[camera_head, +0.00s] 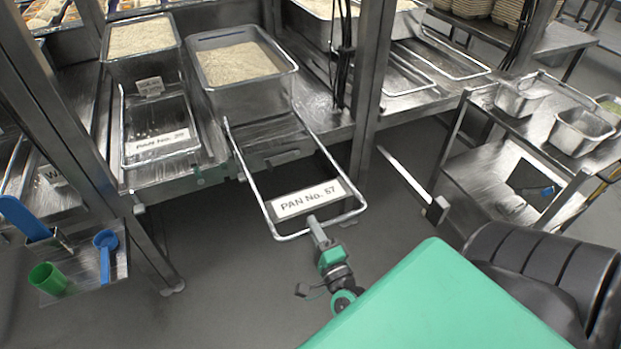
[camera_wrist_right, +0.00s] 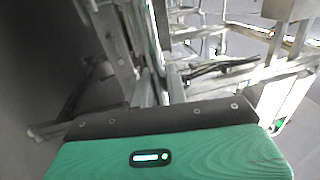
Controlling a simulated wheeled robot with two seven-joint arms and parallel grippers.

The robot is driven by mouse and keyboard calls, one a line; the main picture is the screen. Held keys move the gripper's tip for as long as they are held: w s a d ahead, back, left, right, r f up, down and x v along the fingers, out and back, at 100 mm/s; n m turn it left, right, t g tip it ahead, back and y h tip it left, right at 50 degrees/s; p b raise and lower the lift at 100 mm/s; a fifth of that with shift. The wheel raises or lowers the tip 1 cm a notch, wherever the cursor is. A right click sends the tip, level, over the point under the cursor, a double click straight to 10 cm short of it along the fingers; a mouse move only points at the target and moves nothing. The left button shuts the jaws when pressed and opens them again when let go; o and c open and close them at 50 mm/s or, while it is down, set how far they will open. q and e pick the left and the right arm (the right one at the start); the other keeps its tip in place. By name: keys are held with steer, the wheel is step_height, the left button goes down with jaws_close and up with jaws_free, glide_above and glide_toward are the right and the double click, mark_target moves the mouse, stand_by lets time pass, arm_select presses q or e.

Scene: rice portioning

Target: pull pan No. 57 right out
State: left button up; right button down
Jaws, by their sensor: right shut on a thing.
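Pan No. 57 (camera_head: 250,95) is a steel pan filled with rice, sitting on the steel shelf in the head view. Its wire handle frame, with the white label "PAN No. 57" (camera_head: 307,199), sticks out past the shelf's front edge over the floor. My right gripper (camera_head: 317,226) is shut on the front bar of this handle frame, just below the label. My left gripper is not in view.
Another rice pan (camera_head: 142,62) with a labelled handle frame stands to the left. A dark upright post (camera_head: 372,90) stands close on the right. A steel cart (camera_head: 545,125) with small pans is farther right. A small side shelf (camera_head: 85,270) holds a green cup and blue tools.

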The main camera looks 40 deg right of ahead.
steer(key=shift+s+a+f, duration=0.1)
steer(key=shift+s+f, duration=0.05)
steer(key=shift+f, duration=0.05)
steer(key=c, duration=1.8)
jaws_free()
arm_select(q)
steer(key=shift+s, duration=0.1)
arm_select(e)
steer(key=o, duration=0.3)
steer(key=shift+s+r, duration=0.15)
steer(key=shift+s, duration=0.05)
